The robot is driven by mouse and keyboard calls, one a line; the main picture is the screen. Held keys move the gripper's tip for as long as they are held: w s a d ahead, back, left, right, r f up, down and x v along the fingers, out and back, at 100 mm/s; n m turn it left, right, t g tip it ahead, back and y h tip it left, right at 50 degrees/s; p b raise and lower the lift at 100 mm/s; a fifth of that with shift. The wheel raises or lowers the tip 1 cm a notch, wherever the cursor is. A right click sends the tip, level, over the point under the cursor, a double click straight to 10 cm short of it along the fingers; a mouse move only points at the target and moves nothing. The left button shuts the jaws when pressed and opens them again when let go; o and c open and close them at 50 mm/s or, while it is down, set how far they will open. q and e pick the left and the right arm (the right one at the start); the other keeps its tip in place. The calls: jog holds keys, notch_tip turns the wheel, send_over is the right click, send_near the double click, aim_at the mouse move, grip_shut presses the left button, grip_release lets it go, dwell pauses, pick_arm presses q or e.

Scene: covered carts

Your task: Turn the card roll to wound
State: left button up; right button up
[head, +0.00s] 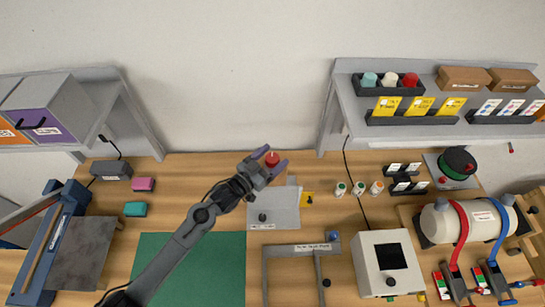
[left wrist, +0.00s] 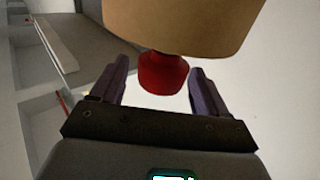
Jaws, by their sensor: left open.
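My left gripper (head: 271,160) is open at the back of the bench, its purple fingers apart. A red knob (head: 272,158) shows between the fingertips; I see no finger clearly touching it. In the left wrist view, the red knob (left wrist: 163,74) lies between the two fingers, with space on both sides. It adjoins a large tan, round-sided body (left wrist: 185,22), which looks like the card roll. The picture's top edge cuts this body off, and I cannot tell how far it is turned. My right gripper is not in view.
A green mat (head: 190,270) lies under my left arm. A shelf (head: 345,100) overhangs the bench on the right. A white box (head: 370,252) stands at the front.

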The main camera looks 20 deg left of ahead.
pick_arm(q)
jog(key=b+v, duration=0.1)
jog(key=v, duration=0.9)
jog(key=shift+s+a, duration=0.15)
jog(key=shift+s, duration=0.1)
jog(key=s+d+f+n+g+y, duration=0.2)
jog(key=s+d+f+n, duration=0.15)
jog(key=s, duration=0.45)
jog(key=s+a+f+g+y, duration=0.2)
jog(key=s+g, duration=0.4)
jog(key=s, duration=0.2)
jog(key=s+a+f+g+y, duration=0.1)
jog(key=s+f+g+y, duration=0.15)
jog(key=s+g, duration=0.4)
notch_tip(320, 180, up, 13)
jog(key=s+t+p, duration=0.1)
jog(key=p, duration=1.1)
jog(key=shift+s+m, duration=0.3)
jog(key=shift+m, duration=0.15)
jog(key=shift+r+t, duration=0.1)
jog(key=shift+t, duration=0.15)
